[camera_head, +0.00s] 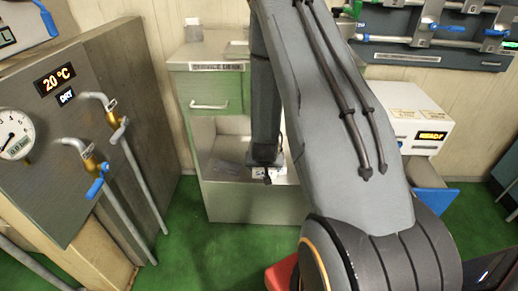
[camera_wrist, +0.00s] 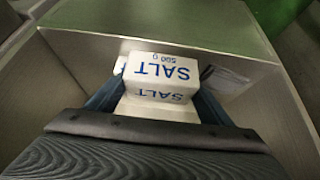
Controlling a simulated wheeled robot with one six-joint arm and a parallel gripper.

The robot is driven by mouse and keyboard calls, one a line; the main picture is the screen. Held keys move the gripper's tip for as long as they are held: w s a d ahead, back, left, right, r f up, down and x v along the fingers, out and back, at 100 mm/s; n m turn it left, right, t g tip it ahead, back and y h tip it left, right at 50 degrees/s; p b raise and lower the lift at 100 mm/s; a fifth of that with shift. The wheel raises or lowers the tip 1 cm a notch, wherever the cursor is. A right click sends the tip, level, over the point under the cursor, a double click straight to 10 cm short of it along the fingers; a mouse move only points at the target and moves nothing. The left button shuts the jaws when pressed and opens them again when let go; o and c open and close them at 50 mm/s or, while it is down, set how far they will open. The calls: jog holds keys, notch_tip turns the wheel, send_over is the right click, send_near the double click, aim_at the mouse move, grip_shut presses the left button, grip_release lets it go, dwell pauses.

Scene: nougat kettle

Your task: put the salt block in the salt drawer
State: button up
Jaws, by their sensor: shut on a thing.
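A white salt block (camera_wrist: 160,75) with blue "SALT 500 g" lettering is between the two blue fingers of my gripper (camera_wrist: 157,98) in the wrist view. My gripper is shut on it. In the head view my gripper (camera_head: 267,172) hangs down inside the open niche of a cabinet (camera_head: 258,207), with a little of the white block (camera_head: 257,173) showing beside it. The niche is under a green drawer front (camera_head: 209,104) with a pale handle; the drawer looks shut. My arm hides the right part of the cabinet. I cannot tell whether the block touches the niche floor.
White scraps with blue marks show behind the block; what they are is unclear. A grey panel (camera_head: 85,150) with a gauge and pipes stands left. A white machine (camera_head: 405,112) stands right, beyond my arm. Green floor (camera_head: 200,240) is clear before the cabinet. Something red (camera_head: 282,274) lies low.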

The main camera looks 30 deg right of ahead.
jog(key=shift+w+a+r, duration=0.1)
jog(key=shift+a+r, duration=0.15)
jog(key=shift+a, duration=0.3)
jog(key=s+a+r+n+t+y, duration=0.1)
jog(key=s+a+r+n+y, duration=0.2)
jog(key=a, duration=0.6)
jog(key=s+a+r+n, duration=0.1)
jog(key=a+r+n, duration=0.2)
jog(key=a+r, duration=0.4)
jog(key=s+a+r+p, duration=0.1)
jog(key=s+r+p, duration=0.2)
jog(key=r+p, duration=0.7)
jog(key=s+a+r+p, duration=0.1)
jog(key=s+r+p, duration=0.1)
jog(key=r+p, duration=0.8)
jog(key=s+f, duration=0.5)
jog(key=shift+s+d+f+b, duration=0.2)
jog(key=shift+f+b, duration=0.1)
jog(key=shift+b, duration=0.1)
jog(key=shift+d, duration=0.1)
